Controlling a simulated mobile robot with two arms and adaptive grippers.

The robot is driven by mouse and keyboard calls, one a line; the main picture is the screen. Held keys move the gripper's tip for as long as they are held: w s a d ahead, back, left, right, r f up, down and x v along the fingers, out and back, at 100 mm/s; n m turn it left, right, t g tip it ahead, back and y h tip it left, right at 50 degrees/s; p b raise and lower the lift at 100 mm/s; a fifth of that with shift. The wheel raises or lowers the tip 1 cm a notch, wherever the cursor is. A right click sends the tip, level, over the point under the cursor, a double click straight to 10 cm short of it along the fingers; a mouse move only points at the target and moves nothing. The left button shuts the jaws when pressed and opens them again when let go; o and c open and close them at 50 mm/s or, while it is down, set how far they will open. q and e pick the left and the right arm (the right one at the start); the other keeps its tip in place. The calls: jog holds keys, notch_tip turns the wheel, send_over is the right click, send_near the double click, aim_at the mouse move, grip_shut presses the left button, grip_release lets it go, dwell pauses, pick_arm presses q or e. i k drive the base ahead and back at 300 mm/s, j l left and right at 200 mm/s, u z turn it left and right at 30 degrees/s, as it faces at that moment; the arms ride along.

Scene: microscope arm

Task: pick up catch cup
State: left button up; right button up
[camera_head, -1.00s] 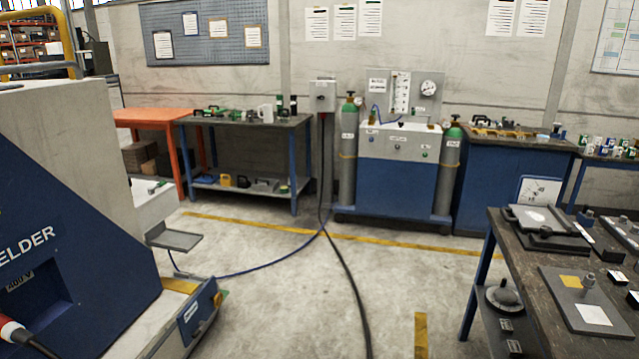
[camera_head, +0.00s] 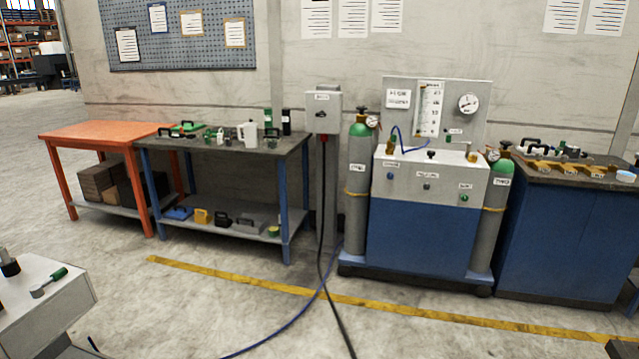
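No object in view is marked as the catch cup, and I cannot tell which one it is. A white jug-like cup (camera_head: 247,134) stands upright on the dark workbench (camera_head: 215,147) at centre left, among small green and black items. A small light-blue round dish or cup (camera_head: 626,176) sits at the right edge, on top of the blue cabinet (camera_head: 560,240). Both are small in the picture and far from me. Neither of my grippers shows in the head view.
An orange table (camera_head: 105,133) stands left of the workbench. A gas panel unit (camera_head: 425,225) with green-topped cylinders (camera_head: 358,185) stands right of it. A cable and blue hose (camera_head: 290,325) lie on the floor. A light-coloured block (camera_head: 45,300) is at near left; the middle floor is clear.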

aim_at(272, 141)
jog(key=i+u, duration=0.1)
jog(key=i, duration=0.45)
jog(key=i+l+u, duration=0.1)
jog(key=i, duration=0.5)
jog(key=i+l+u, duration=0.1)
jog(key=i, duration=0.45)
jog(key=i+l, duration=0.2)
jog(key=i, duration=0.4)
jog(key=i+j+u, duration=0.1)
jog(key=i, duration=0.35)
jog(key=i+j, duration=0.2)
jog(key=i, duration=0.25)
jog(key=u, duration=0.05)
